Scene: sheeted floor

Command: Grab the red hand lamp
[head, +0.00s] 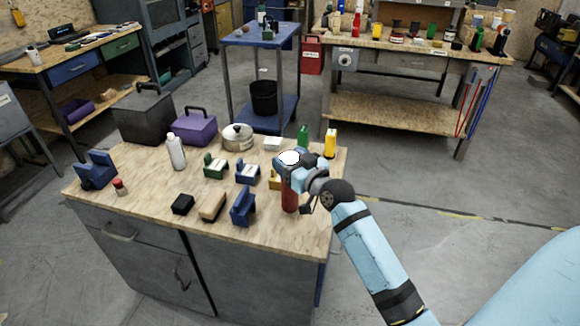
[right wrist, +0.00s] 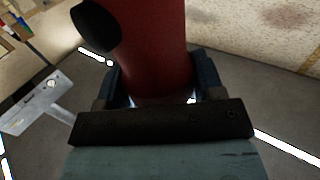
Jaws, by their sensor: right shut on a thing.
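The red hand lamp (head: 289,198) is upright at the right front of the wooden-topped bench (head: 150,215). A white round face shows at its top. My right gripper (head: 290,172) comes in from the right and is shut around the lamp's upper part. In the right wrist view the red lamp body (right wrist: 152,45) stands between the two fingers of the right gripper (right wrist: 160,88), with a black part on its side. I cannot tell whether the lamp's base touches the bench top. My left gripper is not in view.
A blue holder (head: 242,207) stands just left of the lamp. A yellow bottle (head: 330,143) and a green bottle (head: 303,136) stand behind. A white bottle (head: 177,152), a pot (head: 238,138) and toolboxes are farther left. The floor right of the bench is clear.

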